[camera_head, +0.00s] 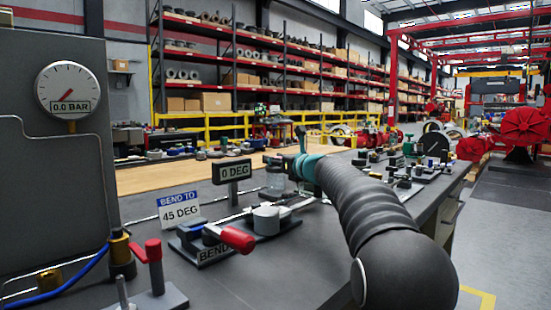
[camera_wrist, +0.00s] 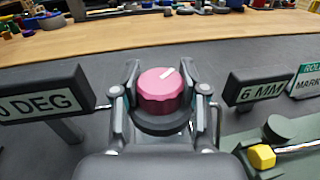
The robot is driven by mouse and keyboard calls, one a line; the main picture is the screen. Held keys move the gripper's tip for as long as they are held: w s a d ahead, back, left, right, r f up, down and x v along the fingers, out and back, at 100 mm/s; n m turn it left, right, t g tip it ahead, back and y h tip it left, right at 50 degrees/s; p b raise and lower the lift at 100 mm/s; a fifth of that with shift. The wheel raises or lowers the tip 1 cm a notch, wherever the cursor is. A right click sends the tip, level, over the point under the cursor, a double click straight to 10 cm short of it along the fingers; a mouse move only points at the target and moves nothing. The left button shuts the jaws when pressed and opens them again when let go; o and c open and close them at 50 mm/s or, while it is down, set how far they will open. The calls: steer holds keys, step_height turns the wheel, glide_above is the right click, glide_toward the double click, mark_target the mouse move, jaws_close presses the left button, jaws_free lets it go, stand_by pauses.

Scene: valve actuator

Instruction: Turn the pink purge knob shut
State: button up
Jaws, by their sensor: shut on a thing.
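The pink purge knob (camera_wrist: 160,92) is in the middle of the wrist view, seated on a dark round base (camera_wrist: 160,125). A white pointer mark on its top points up and to the right. My gripper (camera_wrist: 161,80) is shut on the knob, with one finger against its left side and one against its right. In the head view my arm reaches out over the bench and hides the knob; the fingertips cannot be made out there.
A "0 DEG" sign (camera_wrist: 40,101) stands left of the knob and a "6 MM" sign (camera_wrist: 262,90) right. A green fixture with a yellow hex part (camera_wrist: 261,156) is at lower right. In the head view, a bender with a red handle (camera_head: 238,239) sits left of my arm.

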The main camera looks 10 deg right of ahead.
steer(key=shift+r, duration=0.1)
steer(key=o, duration=1.2)
steer(key=v, duration=1.2)
